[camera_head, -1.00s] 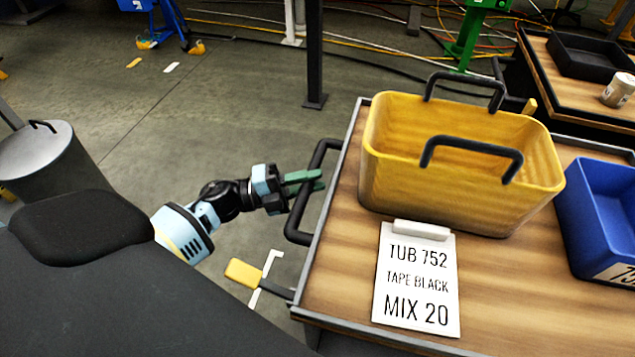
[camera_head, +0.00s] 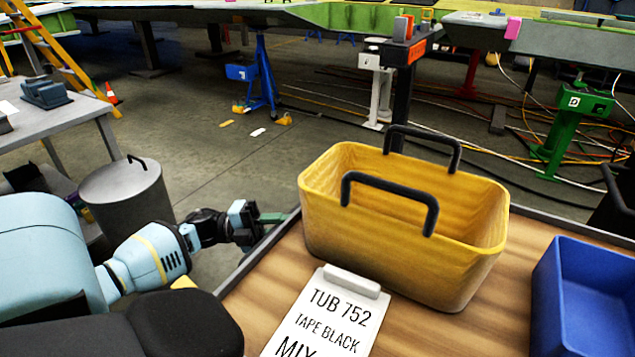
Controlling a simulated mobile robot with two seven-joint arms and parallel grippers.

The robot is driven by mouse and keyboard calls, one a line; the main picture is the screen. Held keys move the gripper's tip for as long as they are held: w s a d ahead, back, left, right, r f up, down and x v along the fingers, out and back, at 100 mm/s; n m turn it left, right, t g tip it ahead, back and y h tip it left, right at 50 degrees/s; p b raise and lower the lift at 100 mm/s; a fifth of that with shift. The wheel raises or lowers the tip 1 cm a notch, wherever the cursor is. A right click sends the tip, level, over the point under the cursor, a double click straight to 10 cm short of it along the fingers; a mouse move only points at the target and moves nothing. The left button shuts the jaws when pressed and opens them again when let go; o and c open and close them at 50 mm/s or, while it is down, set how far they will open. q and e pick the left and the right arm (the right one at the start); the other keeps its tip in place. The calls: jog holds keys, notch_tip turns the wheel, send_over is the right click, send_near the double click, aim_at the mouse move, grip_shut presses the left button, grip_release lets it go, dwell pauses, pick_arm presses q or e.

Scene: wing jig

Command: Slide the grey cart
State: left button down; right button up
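The grey cart has a wooden top (camera_head: 262,285) with a thin dark grey rim and fills the lower right of the head view. Its handle does not show clearly. My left gripper (camera_head: 270,219), with green fingers, is beside the cart's left rim, near its far left corner. I cannot tell whether its fingers touch the cart or are open or shut. My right gripper is not in view.
On the cart are a yellow tub (camera_head: 400,230) with black handles, a white label board (camera_head: 328,315) and a blue bin (camera_head: 585,300). Stands and cables lie beyond; open floor shows between.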

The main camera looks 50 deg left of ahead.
pick_arm(q)
jog(key=s+a+b, duration=0.2)
jog(key=a, duration=0.5)
jog(key=shift+w+r, duration=0.1)
jog(key=c, duration=1.6)
grip_release()
jog(key=shift+a, duration=0.1)
jog(key=shift+o, duration=1.7)
